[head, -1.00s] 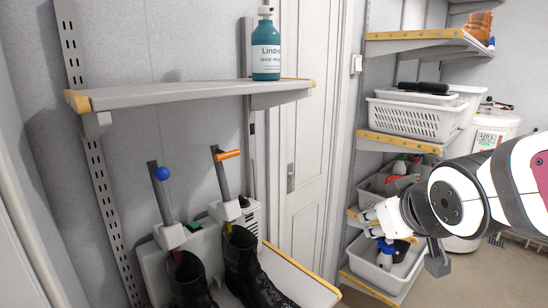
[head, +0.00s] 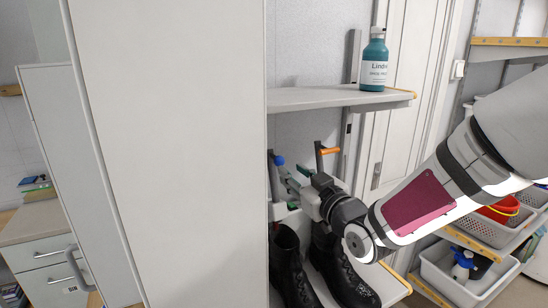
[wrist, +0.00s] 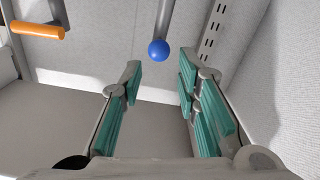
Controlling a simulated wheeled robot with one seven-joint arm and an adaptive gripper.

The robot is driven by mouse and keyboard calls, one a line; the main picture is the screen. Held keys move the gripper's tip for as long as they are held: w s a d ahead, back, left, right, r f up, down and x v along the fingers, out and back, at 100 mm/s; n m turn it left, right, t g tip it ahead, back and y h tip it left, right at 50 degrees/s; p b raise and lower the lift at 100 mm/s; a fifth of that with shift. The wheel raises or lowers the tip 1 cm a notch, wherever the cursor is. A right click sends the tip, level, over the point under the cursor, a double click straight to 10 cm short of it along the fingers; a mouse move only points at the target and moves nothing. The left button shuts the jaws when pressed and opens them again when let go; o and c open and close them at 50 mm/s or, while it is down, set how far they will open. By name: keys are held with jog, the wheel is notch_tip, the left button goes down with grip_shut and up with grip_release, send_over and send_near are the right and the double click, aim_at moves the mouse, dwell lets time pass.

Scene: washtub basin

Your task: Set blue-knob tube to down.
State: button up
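The blue knob (wrist: 158,50) sits at the end of a grey tube (wrist: 166,18) in the wrist view. In the head view the blue knob (head: 279,160) tops the upright tube (head: 273,183), partly behind the cabinet edge. My gripper (wrist: 160,85) is open, with green-padded fingers apart and nothing between them. In the wrist view the knob shows beyond the gap between the fingertips. In the head view my gripper (head: 286,178) is close to the knob; whether it touches cannot be told. An orange-handled tube (head: 327,150) stands to the right, its handle also in the wrist view (wrist: 37,29).
Black boots (head: 340,270) stand on the lower shelf below my gripper. A shelf (head: 335,99) with a teal bottle (head: 374,62) is above. A large white panel (head: 168,150) blocks the left. A slotted rail (wrist: 212,30) runs beside the knob.

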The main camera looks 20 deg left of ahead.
aim_at(279, 162)
jog(key=p+x, duration=0.1)
jog(key=x, duration=1)
jog(key=shift+w, duration=0.15)
grip_shut()
